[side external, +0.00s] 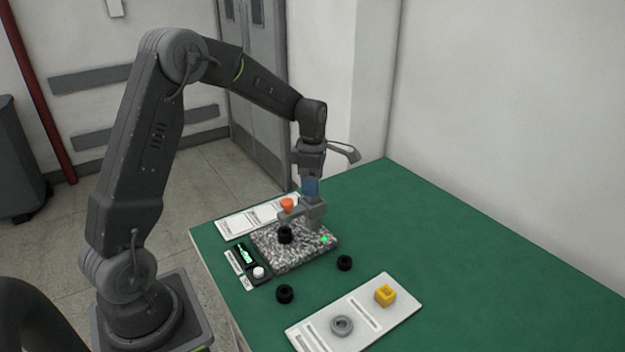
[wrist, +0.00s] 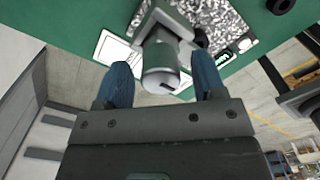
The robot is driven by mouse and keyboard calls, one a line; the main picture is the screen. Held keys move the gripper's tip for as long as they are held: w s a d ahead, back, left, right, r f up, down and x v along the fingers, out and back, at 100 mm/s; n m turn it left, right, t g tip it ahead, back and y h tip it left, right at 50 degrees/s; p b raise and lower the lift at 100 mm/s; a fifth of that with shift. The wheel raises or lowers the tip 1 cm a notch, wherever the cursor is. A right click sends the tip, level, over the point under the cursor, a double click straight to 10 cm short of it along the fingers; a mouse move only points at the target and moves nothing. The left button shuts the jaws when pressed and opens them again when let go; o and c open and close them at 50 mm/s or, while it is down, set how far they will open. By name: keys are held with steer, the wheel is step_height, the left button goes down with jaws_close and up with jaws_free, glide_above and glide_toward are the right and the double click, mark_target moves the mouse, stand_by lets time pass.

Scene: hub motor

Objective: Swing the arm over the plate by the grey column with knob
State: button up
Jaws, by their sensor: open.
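A speckled grey plate (side external: 290,255) lies on the green table, and a corner of it shows in the wrist view (wrist: 222,20). A grey column (side external: 316,213) stands at its far side, with an orange knob (side external: 287,204) to its left. A black ring-like part (side external: 285,235) sits on the plate. My gripper (side external: 310,188), with blue fingers, is pointed down just above the column in the side view. In the wrist view my gripper (wrist: 162,76) is open, with a grey cylindrical part (wrist: 160,66) showing between the fingers. Whether they touch it cannot be told.
Black rings (side external: 285,294) and (side external: 344,263) lie on the table. A white tray (side external: 375,322) holds a grey ring (side external: 342,325) and a yellow block (side external: 385,295). A small display box (side external: 246,257) with a white knob is left of the plate. The table's right is clear.

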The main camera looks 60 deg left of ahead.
step_height(320, 180, up, 14)
stand_by(0.6)
steer(key=s+d+r+m+t, duration=0.2)
steer(key=s+d+r+m, duration=0.1)
steer(key=s+d+m, duration=0.4)
steer(key=s+d+f+m+t, duration=0.1)
steer(key=s+d+m, duration=0.4)
steer(key=s+m, duration=0.3)
steer(key=s+d+f+m+t, duration=0.2)
steer(key=s+d+m, duration=0.3)
steer(key=s+m, duration=0.3)
steer(key=m, duration=0.4)
steer(key=shift+t, duration=0.3)
steer(key=shift+f, duration=0.1)
